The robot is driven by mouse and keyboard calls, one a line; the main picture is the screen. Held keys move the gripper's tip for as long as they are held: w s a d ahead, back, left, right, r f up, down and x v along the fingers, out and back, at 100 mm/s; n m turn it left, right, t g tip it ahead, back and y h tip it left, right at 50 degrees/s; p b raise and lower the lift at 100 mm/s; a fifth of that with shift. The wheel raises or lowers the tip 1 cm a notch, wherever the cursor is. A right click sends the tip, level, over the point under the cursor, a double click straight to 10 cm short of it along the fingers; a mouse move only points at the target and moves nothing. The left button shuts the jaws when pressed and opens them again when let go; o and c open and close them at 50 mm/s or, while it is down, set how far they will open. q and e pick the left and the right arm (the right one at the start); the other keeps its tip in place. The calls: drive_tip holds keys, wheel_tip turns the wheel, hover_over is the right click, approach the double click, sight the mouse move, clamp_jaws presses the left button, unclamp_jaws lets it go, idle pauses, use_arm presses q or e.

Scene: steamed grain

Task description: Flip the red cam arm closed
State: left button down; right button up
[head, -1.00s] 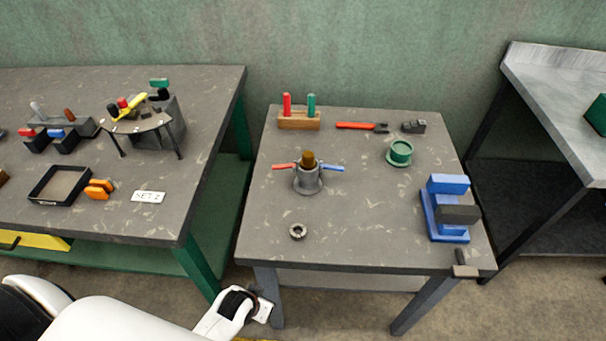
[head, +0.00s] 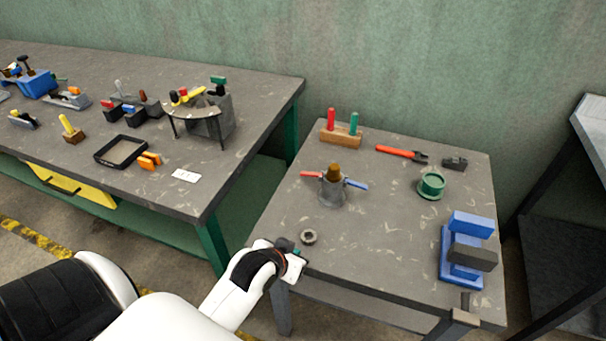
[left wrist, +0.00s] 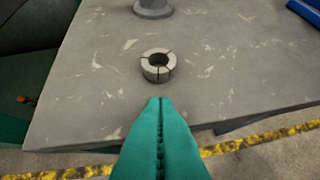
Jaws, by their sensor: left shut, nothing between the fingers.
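The red cam arm (head: 312,174) sticks out to the left from the top of a grey round fitting (head: 331,190) on the small table. A blue arm (head: 357,184) sticks out on the right side, and a brown plug (head: 334,171) stands in the top. My left gripper (head: 298,252) is at the table's near left edge, apart from the fitting. In the left wrist view its teal fingers (left wrist: 160,104) are shut with nothing between them. The foot of the fitting (left wrist: 153,8) shows at the top there. My right gripper is not in view.
A grey slotted ring (left wrist: 157,66) lies just beyond the left fingertips. A block with red and green pegs (head: 341,136), an orange-handled tool (head: 401,153), a green cup (head: 431,186) and a blue clamp block (head: 466,248) stand around the table.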

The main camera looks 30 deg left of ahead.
sight(312, 176)
use_arm(q)
drive_tip(key=w+a+r+t, duration=0.1)
drive_tip(key=w, duration=0.1)
drive_tip(key=w+a+r+n+t, duration=0.1)
drive_tip(key=w+a+r, duration=0.1)
drive_tip(key=w+a+r+t+y, duration=0.1)
drive_tip(key=shift+w+a+r+n, duration=0.35)
drive_tip(key=shift+w+r+n, duration=0.05)
drive_tip(key=w+a+r+n+t+y, duration=0.1)
drive_tip(key=w+a+r+n+t, duration=0.1)
drive_tip(key=r, duration=0.4)
drive_tip(key=w+a+t, duration=0.1)
drive_tip(key=w+a, duration=0.1)
drive_tip(key=shift+a+y, duration=0.35)
drive_tip(key=shift+y, duration=0.05)
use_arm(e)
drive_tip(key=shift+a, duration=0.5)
use_arm(q)
drive_tip(key=shift+r, duration=0.1)
